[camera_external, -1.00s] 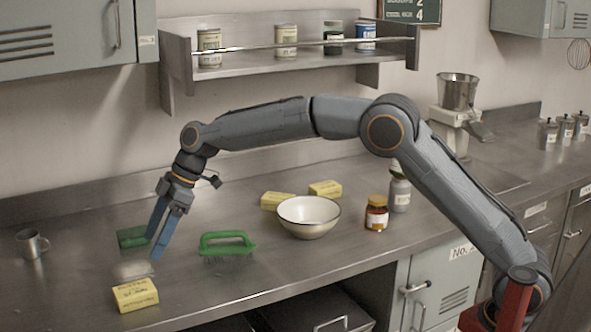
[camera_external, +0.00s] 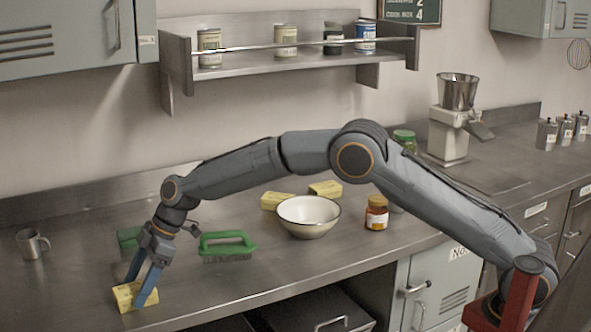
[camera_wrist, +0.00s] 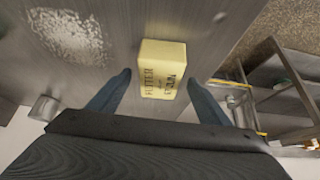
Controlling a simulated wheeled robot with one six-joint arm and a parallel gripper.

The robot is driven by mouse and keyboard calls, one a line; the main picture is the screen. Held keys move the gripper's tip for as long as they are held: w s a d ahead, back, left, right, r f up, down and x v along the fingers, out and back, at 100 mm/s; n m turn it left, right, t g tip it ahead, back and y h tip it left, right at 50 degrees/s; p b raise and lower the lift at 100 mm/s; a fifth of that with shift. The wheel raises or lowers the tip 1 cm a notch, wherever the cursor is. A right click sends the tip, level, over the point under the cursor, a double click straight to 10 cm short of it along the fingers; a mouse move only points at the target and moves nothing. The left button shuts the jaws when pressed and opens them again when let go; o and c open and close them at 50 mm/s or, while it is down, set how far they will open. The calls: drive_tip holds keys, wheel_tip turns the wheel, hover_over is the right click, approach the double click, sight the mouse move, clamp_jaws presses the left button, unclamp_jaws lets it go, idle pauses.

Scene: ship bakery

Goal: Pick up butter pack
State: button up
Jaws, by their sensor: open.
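A yellow butter pack (camera_external: 125,293) with dark lettering lies on the steel counter near its front edge. It also shows in the wrist view (camera_wrist: 162,58), ahead of and between the fingers. My gripper (camera_external: 140,291) is open, pointing down, with its two blue fingers at the pack, one partly in front of it. In the wrist view my gripper (camera_wrist: 158,88) has a finger on each side of the pack's line, with visible gaps. Whether either finger touches the pack cannot be told. Two more yellow packs (camera_external: 277,200) (camera_external: 326,189) lie farther back by the bowl.
A green-handled brush (camera_external: 227,246) and another green item (camera_external: 129,237) stand behind the gripper. A white bowl (camera_external: 308,216) and an amber jar (camera_external: 377,213) are to the right. A metal mug (camera_external: 32,243) stands at left. The counter's front edge is close.

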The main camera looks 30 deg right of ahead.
sight(134, 289)
drive_tip(key=shift+x, duration=0.95)
drive_tip(key=c, duration=1.4)
drive_tip(key=shift+o, duration=0.2)
drive_tip(key=shift+r, duration=0.2)
wheel_tip(134, 289, up, 18)
drive_tip(key=b, duration=0.3)
drive_tip(key=shift+b, duration=0.3)
